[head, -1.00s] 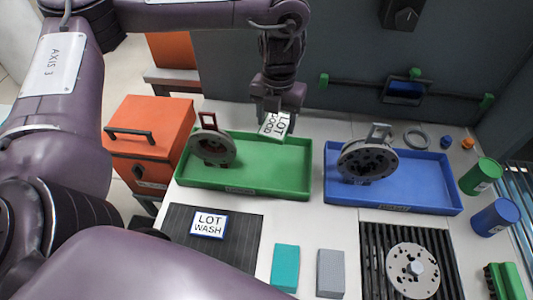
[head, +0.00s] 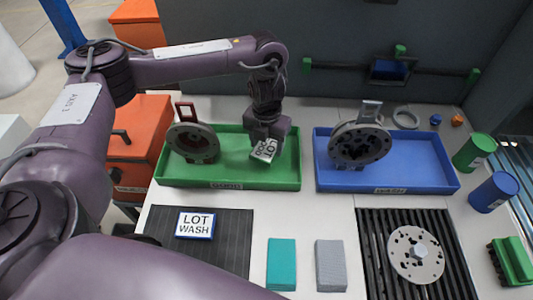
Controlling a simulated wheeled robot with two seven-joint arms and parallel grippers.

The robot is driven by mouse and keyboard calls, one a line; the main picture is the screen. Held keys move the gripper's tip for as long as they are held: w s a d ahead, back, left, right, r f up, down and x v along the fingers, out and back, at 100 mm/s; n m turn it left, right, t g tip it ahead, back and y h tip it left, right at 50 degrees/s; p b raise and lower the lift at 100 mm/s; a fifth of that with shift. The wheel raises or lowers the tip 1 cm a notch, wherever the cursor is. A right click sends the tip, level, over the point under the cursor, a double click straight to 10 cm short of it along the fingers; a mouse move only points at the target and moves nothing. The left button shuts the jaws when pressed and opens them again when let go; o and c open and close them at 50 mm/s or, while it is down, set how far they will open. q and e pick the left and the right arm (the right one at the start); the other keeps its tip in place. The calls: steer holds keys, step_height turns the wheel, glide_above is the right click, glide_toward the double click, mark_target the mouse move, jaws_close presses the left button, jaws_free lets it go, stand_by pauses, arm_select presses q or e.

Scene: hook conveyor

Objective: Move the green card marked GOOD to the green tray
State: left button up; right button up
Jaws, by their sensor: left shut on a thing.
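The card with LOT GOOD lettering (head: 264,150) is tilted in the jaws of my left gripper (head: 266,139), which is shut on it. The card looks white with dark letters, and its lettering faces upside down in the head view. It is over the right part of the green tray (head: 235,183); I cannot tell whether it touches the tray floor. A grey flanged part with a hook (head: 193,144) stands in the left part of that tray. My right gripper is not in view.
A blue tray (head: 420,187) with another hooked flange part (head: 360,142) stands to the right. A LOT WASH card (head: 195,225) lies on a dark ribbed mat (head: 233,257). Teal (head: 281,264) and grey (head: 330,265) blocks lie in front. A round plate (head: 416,254) lies on a grate.

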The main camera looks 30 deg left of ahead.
mark_target(266, 147)
arm_select(q)
step_height(266, 147, down, 4)
steer(key=shift+r+b, duration=0.2)
steer(key=shift+b, duration=0.35)
steer(key=shift+f, duration=0.1)
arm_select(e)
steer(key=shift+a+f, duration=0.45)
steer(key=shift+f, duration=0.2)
arm_select(q)
steer(key=shift+f, duration=0.1)
steer(key=o, duration=0.9)
steer(key=shift+o, duration=0.2)
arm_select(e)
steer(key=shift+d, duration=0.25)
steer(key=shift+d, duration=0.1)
